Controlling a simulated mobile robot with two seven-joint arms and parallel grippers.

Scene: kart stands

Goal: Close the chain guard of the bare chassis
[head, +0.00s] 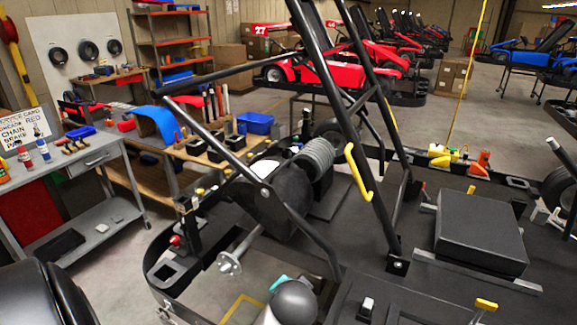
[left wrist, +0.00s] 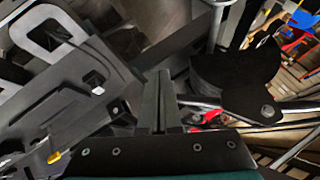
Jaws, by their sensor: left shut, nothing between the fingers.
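The bare chassis (head: 345,235) is a black kart frame with a flat floor and tall black tubes. A black plate with a round silver bolt, which looks like its chain guard (head: 285,190), stands tilted beside a ribbed grey cylinder; I cannot tell for certain how far it is open. The plate also seems to show in the left wrist view (left wrist: 235,80), right of my fingers. My left gripper (left wrist: 158,95) is shut and empty, apart from the plate in the picture; contact cannot be judged. In the head view its fingers are hidden. My right gripper is not in view.
Black tubes (head: 335,105) cross above the chassis, and a yellow hook-shaped handle (head: 358,172) is on one. A black box (head: 481,232) lies on the floor plate at right. A grey metal cart (head: 85,165) stands at left, with a strip of bare floor between.

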